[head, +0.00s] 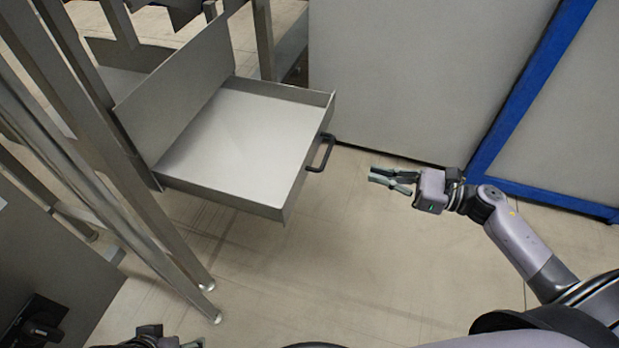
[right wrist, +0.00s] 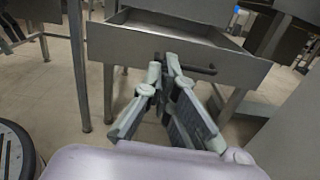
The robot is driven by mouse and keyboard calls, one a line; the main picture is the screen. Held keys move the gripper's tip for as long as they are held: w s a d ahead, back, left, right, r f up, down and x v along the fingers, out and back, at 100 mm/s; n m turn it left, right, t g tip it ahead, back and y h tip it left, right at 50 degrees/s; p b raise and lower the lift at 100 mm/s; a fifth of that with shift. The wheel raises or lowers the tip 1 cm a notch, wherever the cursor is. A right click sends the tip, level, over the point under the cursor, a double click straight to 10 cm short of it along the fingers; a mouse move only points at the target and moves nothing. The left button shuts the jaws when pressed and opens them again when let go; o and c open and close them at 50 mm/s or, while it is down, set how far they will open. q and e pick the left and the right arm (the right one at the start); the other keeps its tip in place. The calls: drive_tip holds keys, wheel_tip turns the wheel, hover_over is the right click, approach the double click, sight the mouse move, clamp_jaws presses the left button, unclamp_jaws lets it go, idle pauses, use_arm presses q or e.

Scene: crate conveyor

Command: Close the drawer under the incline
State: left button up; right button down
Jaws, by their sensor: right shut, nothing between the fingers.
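The drawer (head: 232,130) is a shallow grey metal tray pulled far out of the metal frame, and it looks empty. Its dark bar handle (head: 322,153) is on the front face. In the right wrist view the drawer front (right wrist: 130,48) faces me, with the handle (right wrist: 200,69) partly behind my fingers. My right gripper (head: 372,177) is shut and empty, to the right of the handle and apart from it in the head view. Its fingertips (right wrist: 164,62) show in the wrist view. Only a small part of my left gripper (head: 170,341) shows at the bottom edge; its fingers are unclear.
Slanted metal legs (head: 150,205) of the frame stand left of the drawer. A grey panel wall with a blue post (head: 535,80) stands behind and right of my right gripper. The floor (head: 300,260) in front of the drawer is clear.

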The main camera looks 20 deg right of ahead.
sight(305, 159)
use_arm(q)
drive_tip(key=shift+f, duration=0.1)
use_arm(e)
drive_tip(key=shift+x, duration=7)
drive_tip(key=shift+s+a, duration=0.1)
drive_tip(key=shift+s, duration=0.05)
drive_tip(key=shift+a, duration=0.1)
